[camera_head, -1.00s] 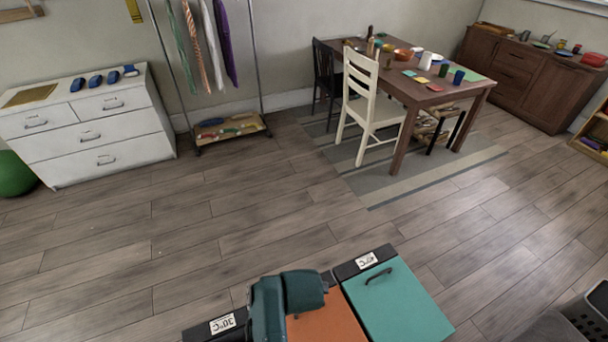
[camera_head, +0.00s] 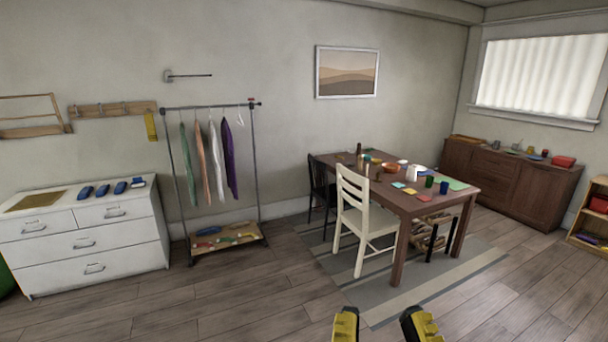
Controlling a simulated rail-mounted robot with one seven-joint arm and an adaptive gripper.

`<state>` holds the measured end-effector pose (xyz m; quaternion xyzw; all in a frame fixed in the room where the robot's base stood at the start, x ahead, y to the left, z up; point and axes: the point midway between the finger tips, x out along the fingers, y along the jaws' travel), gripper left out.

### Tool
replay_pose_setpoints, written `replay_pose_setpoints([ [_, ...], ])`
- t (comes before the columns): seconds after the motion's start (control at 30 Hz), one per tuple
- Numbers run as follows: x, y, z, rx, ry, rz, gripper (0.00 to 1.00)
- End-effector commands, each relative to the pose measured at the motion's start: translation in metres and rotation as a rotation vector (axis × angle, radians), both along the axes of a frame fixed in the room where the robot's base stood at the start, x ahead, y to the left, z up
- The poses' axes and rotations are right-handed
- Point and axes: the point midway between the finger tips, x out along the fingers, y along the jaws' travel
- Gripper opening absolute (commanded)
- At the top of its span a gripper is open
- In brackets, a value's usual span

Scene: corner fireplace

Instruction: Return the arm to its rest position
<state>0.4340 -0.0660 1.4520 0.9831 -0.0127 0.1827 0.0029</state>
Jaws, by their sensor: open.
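My gripper (camera_head: 382,328) shows at the bottom edge of the head view, right of centre. Its two yellow and black fingers stand apart with nothing between them. Behind the gap are the floor and the edge of the grey striped rug (camera_head: 384,297). The gripper touches nothing that I can see. The rest of my arm is below the picture and hidden.
A wooden table (camera_head: 412,208) with cups and small items stands ahead, with a cream chair (camera_head: 352,222) at its side. A clothes rack (camera_head: 257,175) and a white dresser (camera_head: 82,246) stand left, a brown sideboard (camera_head: 530,192) right. The wooden floor (camera_head: 235,308) is open.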

Motion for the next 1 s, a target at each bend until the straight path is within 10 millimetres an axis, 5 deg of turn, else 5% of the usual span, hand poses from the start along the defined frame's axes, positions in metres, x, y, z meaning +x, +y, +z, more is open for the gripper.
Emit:
replay_pose_setpoints([
  [0.03,0.001,0.0,0.041,0.001,0.002,0.0,0.41],
  [0.3,0.001,0.0,0.162,0.008,0.005,0.003,0.41],
  [0.43,0.001,0.0,0.204,0.01,0.006,0.004,0.41],
  [0.57,0.001,0.0,0.22,0.011,0.007,0.004,0.41],
  [1.0,0.001,0.0,0.217,0.012,0.006,0.005,0.41],
])
